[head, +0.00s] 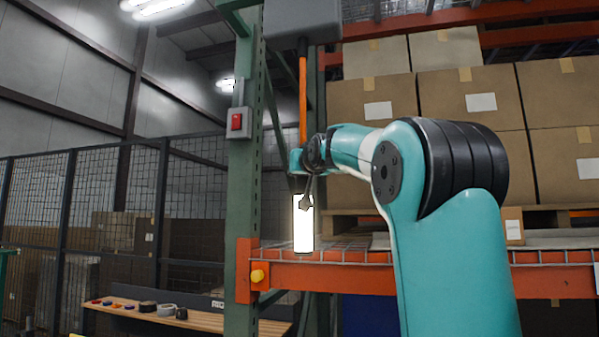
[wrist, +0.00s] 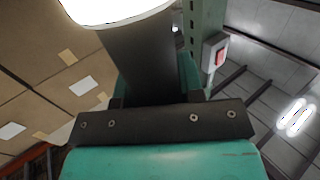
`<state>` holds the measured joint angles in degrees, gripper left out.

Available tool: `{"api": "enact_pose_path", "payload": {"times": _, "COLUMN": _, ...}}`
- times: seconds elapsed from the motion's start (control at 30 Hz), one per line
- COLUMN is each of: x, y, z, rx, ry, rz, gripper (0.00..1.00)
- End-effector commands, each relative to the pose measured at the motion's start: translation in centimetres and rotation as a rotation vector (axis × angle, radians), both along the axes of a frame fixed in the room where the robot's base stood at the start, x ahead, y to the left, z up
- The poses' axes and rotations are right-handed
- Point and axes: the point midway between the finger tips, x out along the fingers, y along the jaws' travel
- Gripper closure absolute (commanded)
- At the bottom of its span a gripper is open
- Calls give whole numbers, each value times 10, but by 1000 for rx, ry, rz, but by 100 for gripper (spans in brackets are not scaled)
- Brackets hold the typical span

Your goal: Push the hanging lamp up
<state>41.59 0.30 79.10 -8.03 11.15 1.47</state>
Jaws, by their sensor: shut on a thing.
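The hanging lamp (head: 303,232) is a glowing white upright tube with a dark upper part, below an orange cord (head: 303,90) in the head view. My gripper (head: 306,198) is at the lamp's upper part and is shut on it. My wrist and arm partly hide the top of the lamp and the lower cord. In the wrist view, the lamp's dark grey body (wrist: 145,60) rises from between the jaws of my gripper (wrist: 152,92). Its bright white end is cut off at the top edge.
A green rack post (head: 242,180) with a red switch (head: 236,122) stands just left of the lamp. An orange shelf beam (head: 345,278) runs below, with stacked cartons (head: 470,100) behind at right. A grey housing (head: 300,18) is above. A workbench (head: 195,319) is at lower left.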

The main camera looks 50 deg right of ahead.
Motion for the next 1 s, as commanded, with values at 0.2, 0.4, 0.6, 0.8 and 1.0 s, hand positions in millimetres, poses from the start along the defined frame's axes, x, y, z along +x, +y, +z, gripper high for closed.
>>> {"api": "enact_pose_path", "payload": {"times": 0.2, "x": -2, "y": 2, "z": 10, "rx": -14, "ry": -19, "rz": 0, "gripper": 100}}
{"api": "enact_pose_path", "payload": {"times": 0.4, "x": -1, "y": 1, "z": 8, "rx": -11, "ry": -16, "rz": 0, "gripper": 39}}
{"api": "enact_pose_path", "payload": {"times": 0.6, "x": -1, "y": 1, "z": 6, "rx": -8, "ry": -12, "rz": 0, "gripper": 39}}
{"api": "enact_pose_path", "payload": {"times": 0.8, "x": -19, "y": 13, "z": 2, "rx": -10, "ry": -15, "rz": 0, "gripper": 39}}
{"api": "enact_pose_path", "payload": {"times": 1.0, "x": -60, "y": 40, "z": -1, "rx": -13, "ry": -16, "rz": -2, "gripper": 39}}
